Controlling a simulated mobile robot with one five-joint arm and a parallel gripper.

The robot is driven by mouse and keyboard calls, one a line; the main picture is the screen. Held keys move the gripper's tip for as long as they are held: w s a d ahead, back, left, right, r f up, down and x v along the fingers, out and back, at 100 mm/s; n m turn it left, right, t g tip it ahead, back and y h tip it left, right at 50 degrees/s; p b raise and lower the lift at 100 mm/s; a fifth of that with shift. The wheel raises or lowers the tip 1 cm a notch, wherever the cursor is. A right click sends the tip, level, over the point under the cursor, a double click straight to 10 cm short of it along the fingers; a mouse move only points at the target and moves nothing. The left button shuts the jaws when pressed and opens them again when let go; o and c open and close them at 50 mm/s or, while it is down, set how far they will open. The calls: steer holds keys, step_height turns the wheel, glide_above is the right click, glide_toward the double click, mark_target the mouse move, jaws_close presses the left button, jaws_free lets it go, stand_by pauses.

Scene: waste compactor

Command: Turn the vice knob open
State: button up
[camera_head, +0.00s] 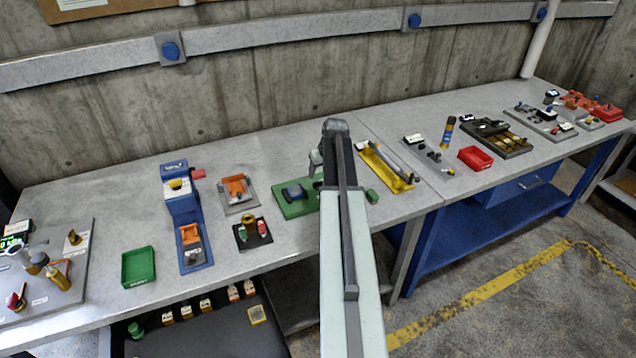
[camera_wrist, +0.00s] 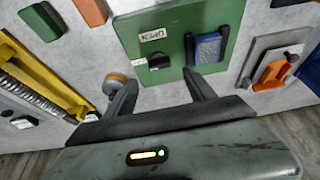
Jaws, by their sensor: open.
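The vice is on a green plate (camera_wrist: 215,14) with a white "OPEN" label. A blue block (camera_wrist: 208,49) sits between its dark jaws. The black vice knob (camera_wrist: 158,62) is on the plate below the label and left of the block. My open gripper (camera_wrist: 160,77) points toward the plate, one finger to each side of the knob in the picture; I see no contact. In the head view the green plate (camera_head: 293,210) and blue block (camera_head: 294,192) show left of my arm, which hides the plate's right part and the knob.
A yellow tray (camera_head: 387,172) lies right of my arm, with a small green block (camera_head: 372,196) nearby. A tan-topped round piece (camera_wrist: 115,83) is beside my left finger. An orange fixture (camera_head: 236,188) stands left of the vice. The bench's front edge runs close below.

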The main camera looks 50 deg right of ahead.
mark_target(318, 181)
steer(key=b+x, duration=0.6)
steer(key=x, duration=0.1)
steer(key=shift+f, duration=0.25)
steer(key=shift+r, duration=0.1)
steer(key=c, duration=1.3)
steer(key=shift+a, duration=0.2)
steer(key=shift+c, duration=0.4)
